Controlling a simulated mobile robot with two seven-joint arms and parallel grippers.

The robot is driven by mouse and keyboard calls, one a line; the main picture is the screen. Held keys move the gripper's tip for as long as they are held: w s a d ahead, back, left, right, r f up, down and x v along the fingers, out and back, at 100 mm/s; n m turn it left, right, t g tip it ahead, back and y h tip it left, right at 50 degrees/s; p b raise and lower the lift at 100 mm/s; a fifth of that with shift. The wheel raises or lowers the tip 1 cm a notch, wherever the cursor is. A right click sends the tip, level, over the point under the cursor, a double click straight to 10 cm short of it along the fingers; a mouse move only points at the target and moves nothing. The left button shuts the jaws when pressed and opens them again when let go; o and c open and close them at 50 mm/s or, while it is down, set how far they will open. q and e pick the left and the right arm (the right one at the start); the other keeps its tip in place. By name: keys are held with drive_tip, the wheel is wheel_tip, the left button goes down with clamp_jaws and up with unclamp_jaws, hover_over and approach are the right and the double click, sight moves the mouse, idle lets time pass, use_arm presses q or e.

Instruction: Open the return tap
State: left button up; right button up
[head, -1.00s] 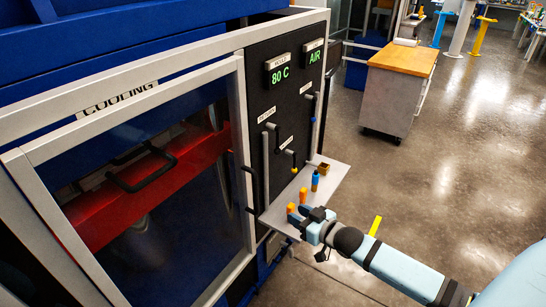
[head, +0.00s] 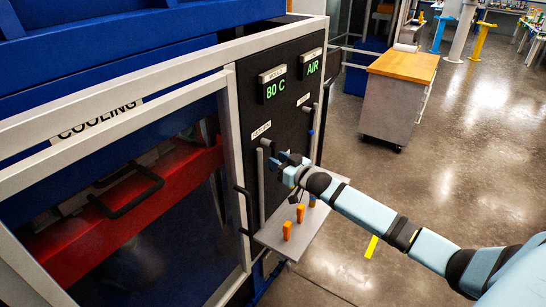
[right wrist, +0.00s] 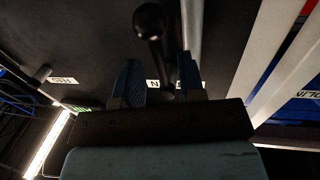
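The black panel (head: 248,122) carries labelled taps on upright grey pipes. One white label (head: 261,131), too small to read surely, sits above a black tap handle (head: 266,143) on the left pipe (head: 261,185). My right gripper (head: 284,158) is at the panel, just right of that pipe, and hides part of the panel behind it. In the right wrist view, my right gripper (right wrist: 157,75) is open. A black lever with a ball end (right wrist: 150,20) shows beyond and between its blue fingers; I cannot tell whether they touch it. My left gripper is not in view.
A grey shelf (head: 276,239) below the panel holds orange pieces (head: 287,230), close under my right arm. A black door handle (head: 244,207) stands out left of the panel. A wood-topped cabinet (head: 404,64) stands at the back right. Open floor lies right.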

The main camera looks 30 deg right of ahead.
drive_tip(key=shift+w+a, duration=0.15)
drive_tip(key=shift+w, duration=0.45)
drive_tip(key=shift+w+a, duration=0.15)
drive_tip(key=shift+w, duration=0.4)
clamp_jaws()
drive_tip(key=shift+d, duration=0.15)
